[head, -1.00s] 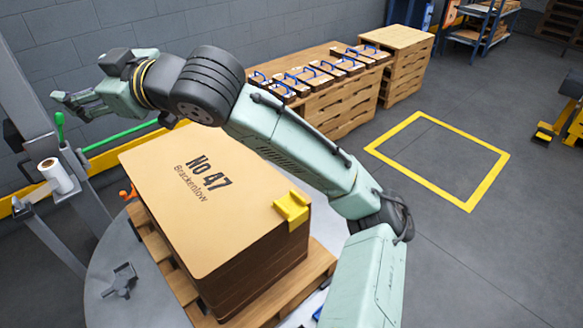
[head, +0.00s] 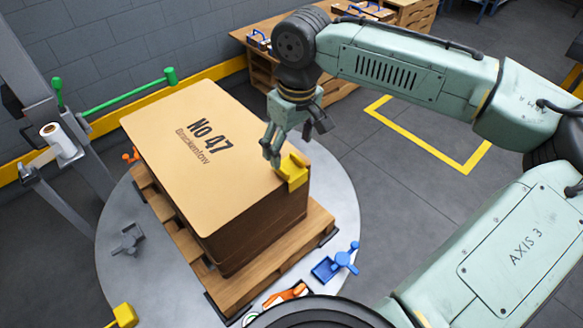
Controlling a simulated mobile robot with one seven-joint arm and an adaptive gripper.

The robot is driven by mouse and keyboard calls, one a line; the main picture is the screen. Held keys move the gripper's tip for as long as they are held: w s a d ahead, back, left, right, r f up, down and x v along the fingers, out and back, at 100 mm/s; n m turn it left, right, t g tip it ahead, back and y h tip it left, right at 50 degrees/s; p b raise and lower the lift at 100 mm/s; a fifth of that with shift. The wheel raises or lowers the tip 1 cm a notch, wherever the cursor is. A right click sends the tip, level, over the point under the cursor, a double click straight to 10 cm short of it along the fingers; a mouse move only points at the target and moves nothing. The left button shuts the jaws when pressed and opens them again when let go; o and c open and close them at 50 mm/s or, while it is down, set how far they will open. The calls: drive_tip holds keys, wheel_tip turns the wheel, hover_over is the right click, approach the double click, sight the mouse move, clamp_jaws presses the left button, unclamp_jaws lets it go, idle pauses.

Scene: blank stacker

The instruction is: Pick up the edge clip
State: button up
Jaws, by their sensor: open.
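The edge clip appears to be the yellow block-like piece (head: 293,171) seated over the near right top corner of the stack of brown sheets (head: 190,140), which is marked "No 47". My gripper (head: 286,150) points down at this corner, with its fingers open. One finger is at the left of the clip, by the sheet's top face. The other is near the clip's far side. I cannot tell whether either finger touches the clip. The clip's back part is partly hidden by the fingers.
The stack stands on a wooden pallet (head: 320,222) on a round grey turntable (head: 112,268). A blue tool (head: 338,262), an orange tool (head: 287,296) and a grey clamp (head: 128,240) lie around it. A green bar (head: 125,93) runs behind the stack.

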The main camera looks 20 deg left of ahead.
sight(289, 168)
wheel_tip(289, 168, down, 6)
drive_tip(key=shift+w+r+p, duration=0.15)
drive_tip(key=shift+p, duration=0.5)
drive_tip(key=c, duration=1.1)
drive_tip(key=shift+r, duration=0.1)
